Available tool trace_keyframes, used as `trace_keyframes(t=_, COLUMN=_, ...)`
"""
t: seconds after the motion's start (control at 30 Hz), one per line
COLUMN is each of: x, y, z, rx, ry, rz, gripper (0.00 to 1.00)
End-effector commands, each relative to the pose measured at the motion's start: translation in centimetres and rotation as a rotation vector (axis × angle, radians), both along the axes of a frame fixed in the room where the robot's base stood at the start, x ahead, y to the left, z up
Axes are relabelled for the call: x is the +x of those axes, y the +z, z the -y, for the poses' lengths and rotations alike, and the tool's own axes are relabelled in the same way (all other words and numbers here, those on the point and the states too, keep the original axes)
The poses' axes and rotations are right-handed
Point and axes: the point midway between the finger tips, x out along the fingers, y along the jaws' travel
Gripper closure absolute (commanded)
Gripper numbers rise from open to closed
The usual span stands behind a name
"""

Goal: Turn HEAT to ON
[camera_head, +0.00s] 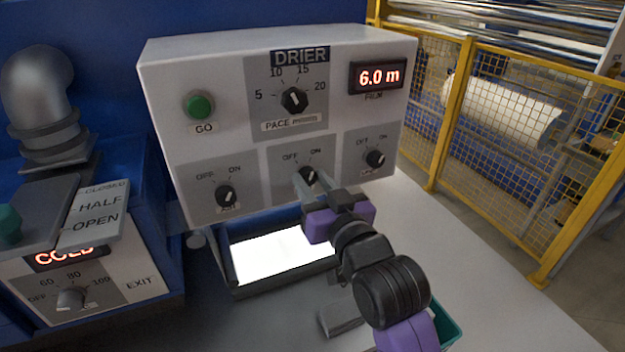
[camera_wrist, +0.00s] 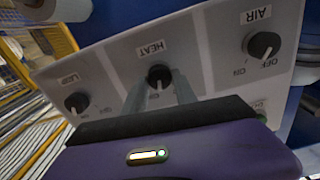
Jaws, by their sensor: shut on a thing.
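The grey DRIER panel (camera_head: 155,95) has a lower row of three black knobs marked OFF and ON. The middle one is the HEAT knob (camera_head: 307,174), and its HEAT label reads upside down in the wrist view, above the knob (camera_wrist: 158,76). My gripper (camera_head: 308,184) reaches it from the front right, with its two grey fingers (camera_wrist: 160,92) on either side of the knob, shut on it. The fingers hide part of the knob and its marks. I cannot tell clearly where its pointer stands.
The AIR knob (camera_head: 227,196) and the right-hand knob (camera_head: 375,158) flank HEAT. Above are the PACE dial (camera_head: 294,99), green GO button (camera_head: 199,105) and a 6.0 m display (camera_head: 380,77). A lit tray (camera_head: 226,262) lies below. A yellow fence (camera_head: 455,115) stands at right.

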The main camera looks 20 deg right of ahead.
Motion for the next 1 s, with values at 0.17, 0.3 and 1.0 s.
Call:
trace_keyframes(t=0.17, x=-0.01, y=-0.23, z=-0.04, rx=0.107, ry=0.001, rz=-0.006, gripper=1.0)
trace_keyframes(t=0.3, x=-0.01, y=-0.26, z=-0.03, rx=0.166, ry=0.001, rz=-0.006, gripper=1.0)
trace_keyframes(t=1.0, x=-0.01, y=-0.33, z=-0.01, rx=0.223, ry=0.001, rz=-0.007, gripper=0.6)
